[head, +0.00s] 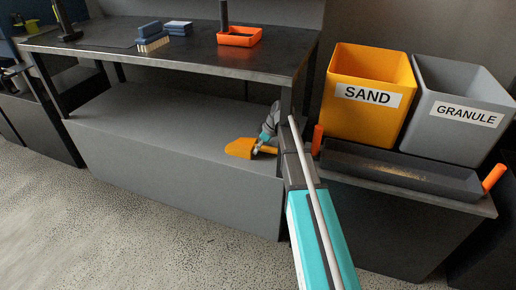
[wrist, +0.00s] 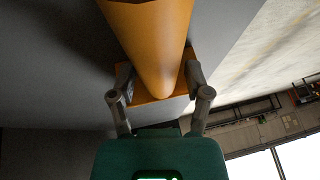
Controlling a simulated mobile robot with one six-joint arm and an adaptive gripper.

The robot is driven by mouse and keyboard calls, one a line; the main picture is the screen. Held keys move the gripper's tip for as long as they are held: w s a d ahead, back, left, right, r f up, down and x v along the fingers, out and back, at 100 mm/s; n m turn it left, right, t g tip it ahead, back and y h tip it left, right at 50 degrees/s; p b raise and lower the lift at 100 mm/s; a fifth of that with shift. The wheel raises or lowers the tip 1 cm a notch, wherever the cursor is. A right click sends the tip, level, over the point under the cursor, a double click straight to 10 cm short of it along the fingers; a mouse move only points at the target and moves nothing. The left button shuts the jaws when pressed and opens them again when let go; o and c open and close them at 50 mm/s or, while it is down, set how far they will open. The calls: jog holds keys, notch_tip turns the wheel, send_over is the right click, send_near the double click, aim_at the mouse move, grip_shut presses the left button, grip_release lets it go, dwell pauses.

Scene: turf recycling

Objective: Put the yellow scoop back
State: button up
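The yellow scoop (head: 239,148) shows in the head view at the right end of the grey lower shelf, its pan to the left and its handle to the right. I cannot tell whether it rests on the shelf or hangs just above it. My gripper (head: 259,146) is at the handle end of the pan. In the wrist view, the scoop (wrist: 155,45) runs from the top edge down between the fingers. My gripper (wrist: 160,82) has a finger against each side of its orange block and appears shut on it. The fingertip contact is partly hidden.
The table top (head: 110,45) above the shelf holds an orange tray (head: 240,42) and blue-topped blocks (head: 150,31). At right, the yellow SAND bin (head: 365,70) and grey GRANULE bin (head: 455,80) stand behind a dark tray (head: 400,180). A table leg stands close to my arm. The shelf's left is clear.

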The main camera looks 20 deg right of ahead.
jog(key=shift+r, duration=0.15)
dwell(0.3)
jog(key=p+v, duration=0.5)
jog(key=shift+r, duration=0.15)
jog(key=p+v, duration=0.6)
jog(key=shift+d+r, duration=0.25)
dwell(0.7)
jog(key=s+a+m+h, duration=0.1)
jog(key=s+a+m, duration=0.2)
jog(key=s, duration=0.4)
jog(key=s+a+f+m+g+h, duration=0.1)
jog(key=s+a+m+h, duration=0.1)
jog(key=s+a, duration=0.3)
jog(key=s+a+f+m+h, duration=0.1)
jog(key=s+a+m, duration=0.3)
jog(key=s, duration=0.7)
jog(key=shift+m+h, duration=0.6)
jog(key=shift+a, duration=0.1)
